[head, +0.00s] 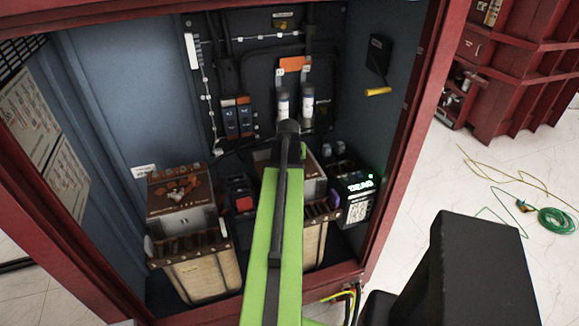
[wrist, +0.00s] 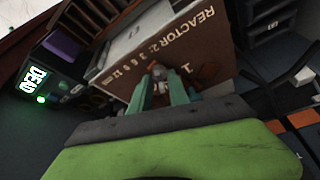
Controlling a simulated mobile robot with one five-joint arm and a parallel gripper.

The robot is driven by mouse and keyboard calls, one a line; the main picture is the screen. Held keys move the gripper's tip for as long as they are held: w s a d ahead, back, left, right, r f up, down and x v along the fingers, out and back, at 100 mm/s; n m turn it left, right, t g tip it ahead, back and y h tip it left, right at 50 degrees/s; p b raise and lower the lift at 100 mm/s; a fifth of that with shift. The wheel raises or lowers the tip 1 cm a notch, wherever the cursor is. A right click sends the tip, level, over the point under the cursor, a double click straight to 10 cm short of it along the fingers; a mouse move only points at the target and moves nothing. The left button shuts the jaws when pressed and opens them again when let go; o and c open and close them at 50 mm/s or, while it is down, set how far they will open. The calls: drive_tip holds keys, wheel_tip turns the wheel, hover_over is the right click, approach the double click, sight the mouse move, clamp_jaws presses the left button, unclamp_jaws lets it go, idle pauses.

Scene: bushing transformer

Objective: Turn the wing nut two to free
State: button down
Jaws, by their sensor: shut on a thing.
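The wing nut (wrist: 159,73) is a small grey metal piece on the brown top panel marked REACTOR 2 (wrist: 185,45) in the wrist view. My gripper (wrist: 160,82) has its two green fingers on either side of it, shut on it. The fingers and the steep angle hide part of the nut, so I cannot tell which way its wings point. In the head view my green arm reaches into the cabinet and hides the gripper and the nut. Part of the reactor's light housing (head: 314,184) shows right of the arm.
A similar brown-topped reactor (head: 180,192) stands at left in the red-framed cabinet (head: 415,110). A black device reading DEAD (head: 358,190), with a green light, stands at right. The cabinet's side walls bound the arm's room. A green cable coil (head: 557,221) lies on the floor outside.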

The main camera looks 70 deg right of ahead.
drive_tip(key=shift+n+t+y, duration=0.3)
drive_tip(key=shift+n, duration=0.7)
drive_tip(key=c, duration=1.6)
unclamp_jaws()
drive_tip(key=shift+o, duration=0.2)
drive_tip(key=shift+s, duration=0.1)
drive_tip(key=p+v, duration=1.6)
drive_tip(key=v, duration=0.1)
drive_tip(key=shift+s+a, duration=0.15)
drive_tip(key=shift+a, duration=0.05)
drive_tip(key=shift+r, duration=0.15)
